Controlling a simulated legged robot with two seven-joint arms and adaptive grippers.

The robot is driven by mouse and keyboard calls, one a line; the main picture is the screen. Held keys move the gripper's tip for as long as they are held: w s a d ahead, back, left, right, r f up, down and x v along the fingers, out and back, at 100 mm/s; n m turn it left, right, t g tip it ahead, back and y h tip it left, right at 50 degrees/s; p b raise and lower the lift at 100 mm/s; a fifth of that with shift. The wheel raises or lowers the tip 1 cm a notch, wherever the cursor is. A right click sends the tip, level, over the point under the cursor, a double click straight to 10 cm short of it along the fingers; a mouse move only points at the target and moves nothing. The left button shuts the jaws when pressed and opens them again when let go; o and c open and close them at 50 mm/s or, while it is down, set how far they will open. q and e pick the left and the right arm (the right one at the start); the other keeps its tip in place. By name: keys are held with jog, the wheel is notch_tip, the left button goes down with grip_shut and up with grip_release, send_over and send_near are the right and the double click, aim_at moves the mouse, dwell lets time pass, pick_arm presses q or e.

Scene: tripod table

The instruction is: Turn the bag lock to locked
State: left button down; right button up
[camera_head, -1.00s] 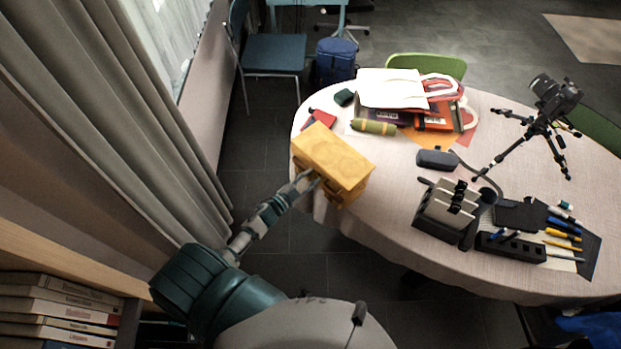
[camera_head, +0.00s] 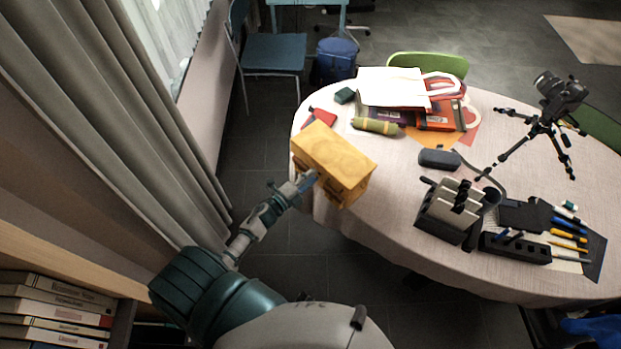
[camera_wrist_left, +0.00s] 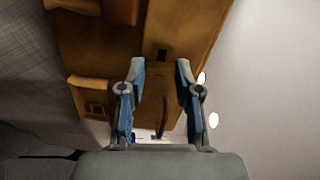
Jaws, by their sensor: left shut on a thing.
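The yellow-tan bag (camera_head: 335,158) stands at the left edge of the table, its front side facing my left arm. My left gripper (camera_head: 307,180) is at that front side, shut on the bag lock. The lock itself is too small to make out in the head view. In the left wrist view the bag (camera_wrist_left: 95,60) fills the upper middle, with a brown strap and a small dark slot. The two blue-grey fingers of the gripper (camera_wrist_left: 159,70) stand on either side of the slot. What lies between the tips is dark. My right gripper is not in view.
On the table (camera_head: 375,205) are a white tote (camera_head: 393,87), a rolled green item (camera_head: 375,126), a dark case (camera_head: 438,158), a toaster-like block (camera_head: 445,215), pens and a camera on a tripod (camera_head: 548,120). A curtain (camera_head: 120,110) hangs at the left.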

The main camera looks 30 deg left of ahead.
pick_arm(q)
jog(key=shift+s+d+f+m, duration=0.1)
jog(key=shift+d+f+m, duration=0.1)
jog(key=shift+m, duration=0.6)
jog(key=shift+b, duration=0.3)
jog(key=c, duration=0.8)
grip_release()
jog(key=v, duration=1.2)
jog(key=shift+a+f, duration=0.1)
